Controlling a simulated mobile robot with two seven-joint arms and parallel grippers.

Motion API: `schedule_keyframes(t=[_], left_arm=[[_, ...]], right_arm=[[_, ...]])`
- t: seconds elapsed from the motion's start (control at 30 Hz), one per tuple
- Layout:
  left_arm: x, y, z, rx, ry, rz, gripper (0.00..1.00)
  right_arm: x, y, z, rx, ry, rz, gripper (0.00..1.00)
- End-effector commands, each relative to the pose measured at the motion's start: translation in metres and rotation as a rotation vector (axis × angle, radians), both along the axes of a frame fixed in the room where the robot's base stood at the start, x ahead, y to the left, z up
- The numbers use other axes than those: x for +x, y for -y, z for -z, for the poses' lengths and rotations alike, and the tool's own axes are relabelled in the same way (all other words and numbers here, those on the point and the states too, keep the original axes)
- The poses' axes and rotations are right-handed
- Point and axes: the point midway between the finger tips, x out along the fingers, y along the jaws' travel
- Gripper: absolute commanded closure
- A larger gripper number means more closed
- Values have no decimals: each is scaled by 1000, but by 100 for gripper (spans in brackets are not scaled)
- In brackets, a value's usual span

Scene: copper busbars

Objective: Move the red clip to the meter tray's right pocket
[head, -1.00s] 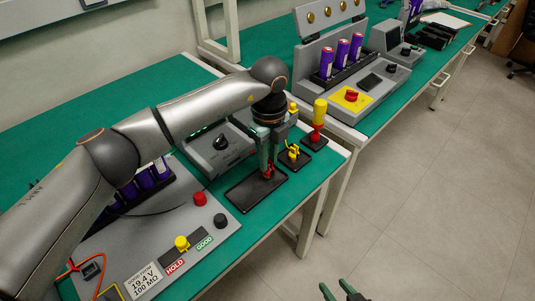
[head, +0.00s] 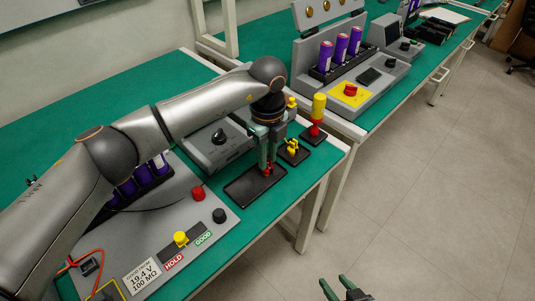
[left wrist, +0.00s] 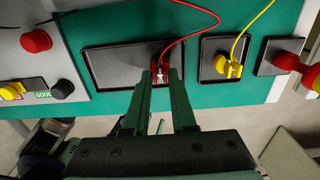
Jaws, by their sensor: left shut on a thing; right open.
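The red clip (left wrist: 159,74) is between the fingertips of my left gripper (left wrist: 161,82), which is shut on it; a red lead runs from it. In the head view, my left gripper (head: 266,166) points down with the red clip (head: 268,171) at its tips. The clip is at the right part of the black meter tray (head: 240,190). The tray also shows in the left wrist view (left wrist: 115,65). I cannot tell whether the clip touches the tray floor. My right gripper (head: 336,286) is open and empty at the bottom edge, away from the bench.
A yellow clip (left wrist: 228,66) sits on a small black pad right of the tray. A red-and-yellow post (head: 318,115) stands beyond it. The grey meter (head: 215,150) is behind the tray. A panel with red, black and yellow knobs (head: 180,238) is to the left.

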Motion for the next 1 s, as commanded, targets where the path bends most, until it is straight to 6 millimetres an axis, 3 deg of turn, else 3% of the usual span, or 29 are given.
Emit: schedule_keyframes(t=[0.2,0.23,0.53,0.83,1.0], left_arm=[[0,0,1,0,0,0,100],[0,0,1,0,0,0,75],[0,0,1,-1,1,0,41],[0,0,-2,-1,1,0,41],[0,0,-15,-1,1,0,41]], right_arm=[[0,0,0,1,-1,1,50],[0,0,0,1,-1,1,50],[0,-1,0,5,-1,3,50],[0,-2,-2,5,-1,3,50],[0,-2,-13,4,0,3,50]])
